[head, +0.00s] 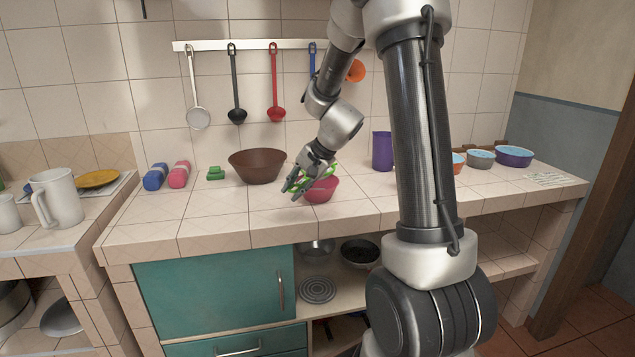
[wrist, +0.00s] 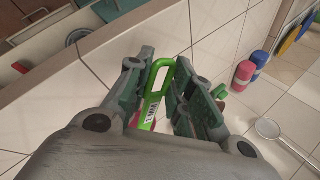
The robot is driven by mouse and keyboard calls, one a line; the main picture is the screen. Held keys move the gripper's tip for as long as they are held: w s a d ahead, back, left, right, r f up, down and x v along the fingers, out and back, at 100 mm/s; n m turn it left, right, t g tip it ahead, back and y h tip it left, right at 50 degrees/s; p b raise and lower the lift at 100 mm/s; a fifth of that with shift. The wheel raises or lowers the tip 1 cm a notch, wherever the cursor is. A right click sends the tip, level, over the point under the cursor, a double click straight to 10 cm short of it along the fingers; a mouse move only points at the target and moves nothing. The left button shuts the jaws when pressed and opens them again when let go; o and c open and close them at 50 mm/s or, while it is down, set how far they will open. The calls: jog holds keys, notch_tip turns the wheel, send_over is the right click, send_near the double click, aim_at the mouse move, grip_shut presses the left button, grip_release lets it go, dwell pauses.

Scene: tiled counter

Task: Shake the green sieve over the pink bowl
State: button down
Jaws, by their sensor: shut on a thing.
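The green sieve (head: 333,168) is held by my gripper (head: 294,190), low over the counter. In the wrist view my fingers (wrist: 160,72) are closed around its green looped handle (wrist: 166,65), which has a white striped label. The sieve's basin is mostly hidden behind my gripper. The pink bowl (head: 322,192) stands upright on the counter just right of my fingertips in the head view, with the sieve at its rim or above it. I cannot tell whether they touch. Only small pink bits show in the wrist view, behind the fingers.
A brown bowl (head: 258,166) stands left of the pink bowl and a purple cup (head: 382,152) right of it. Utensils hang from a rail (head: 250,45). The front counter is clear.

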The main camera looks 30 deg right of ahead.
jog(key=shift+w+a, duration=0.55)
jog(key=shift+w, duration=0.1)
jog(key=shift+d, duration=0.1)
jog(key=shift+s+d, duration=0.35)
jog(key=shift+s, duration=0.2)
dwell(1.4)
